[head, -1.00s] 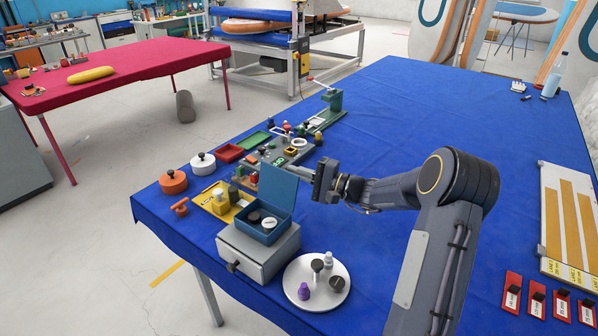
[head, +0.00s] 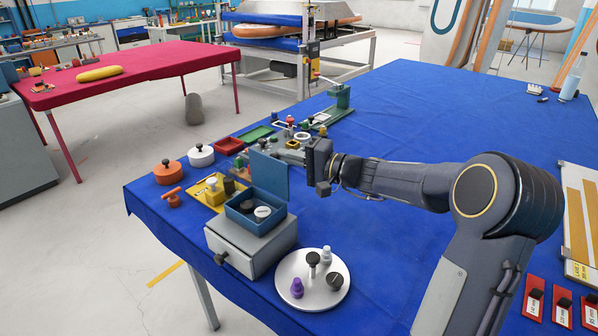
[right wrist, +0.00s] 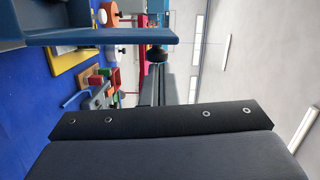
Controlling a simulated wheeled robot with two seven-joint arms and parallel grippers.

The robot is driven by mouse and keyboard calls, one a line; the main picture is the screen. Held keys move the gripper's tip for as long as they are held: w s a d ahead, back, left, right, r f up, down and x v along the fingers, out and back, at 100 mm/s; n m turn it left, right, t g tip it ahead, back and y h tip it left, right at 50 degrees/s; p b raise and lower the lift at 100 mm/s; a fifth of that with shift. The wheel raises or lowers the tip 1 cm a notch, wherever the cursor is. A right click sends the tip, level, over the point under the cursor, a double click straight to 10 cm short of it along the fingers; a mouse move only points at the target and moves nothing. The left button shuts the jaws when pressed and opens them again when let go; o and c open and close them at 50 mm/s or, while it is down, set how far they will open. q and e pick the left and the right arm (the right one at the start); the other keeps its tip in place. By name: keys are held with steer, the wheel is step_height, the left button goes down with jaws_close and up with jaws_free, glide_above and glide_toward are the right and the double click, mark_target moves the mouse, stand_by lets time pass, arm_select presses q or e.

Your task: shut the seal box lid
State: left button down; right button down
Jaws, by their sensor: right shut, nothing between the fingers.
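The blue seal box (head: 236,217) sits on a small grey drawer unit at the near left of the blue table. Its lid (head: 268,175) stands upright, open, at the box's far right side. A dark and a white round piece lie inside the box. In the right wrist view the lid (right wrist: 100,37) shows nearly edge-on, as a blue strip across the top left. My left gripper is not in view.
A round white tray (head: 312,299) with small stamps and a purple bottle stands right of the grey drawer unit (head: 245,250). A yellow tray (head: 207,192), orange pot (head: 168,173) and white pot (head: 201,156) are behind the box. The blue table's (head: 420,115) middle is clear.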

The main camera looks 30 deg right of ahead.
mark_target(272, 166)
steer(key=a+n+b, duration=0.1)
steer(key=n+b, duration=0.1)
steer(key=b, duration=0.2)
steer(key=s+a+n+b, duration=0.1)
steer(key=a+n+b, duration=0.1)
steer(key=b, duration=0.1)
steer(key=s+a+n+h+b, duration=0.1)
steer(key=a+n+b, duration=0.1)
steer(key=b, duration=0.2)
steer(key=shift+s+a+g+b, duration=0.1)
steer(key=shift+a+g+b, duration=0.15)
steer(key=shift+g+b, duration=0.05)
steer(key=s+a+f+n+b, duration=0.1)
steer(key=a+n+b, duration=0.1)
steer(key=b, duration=0.1)
steer(key=a+f+n+h+b, duration=0.1)
steer(key=a+n+b, duration=0.1)
steer(key=n+b, duration=0.1)
steer(key=s+a+f+n+h+b, duration=0.1)
steer(key=a+f+n+b, duration=0.1)
steer(key=n+b, duration=0.1)
steer(key=shift+s+a+b, duration=0.25)
steer(key=shift+s+b, duration=0.1)
steer(key=shift+b, duration=0.4)
steer(key=shift+s+a+f+b, duration=0.1)
steer(key=shift+a+f+b, duration=0.2)
steer(key=shift+b, duration=0.2)
steer(key=shift+f, duration=0.1)
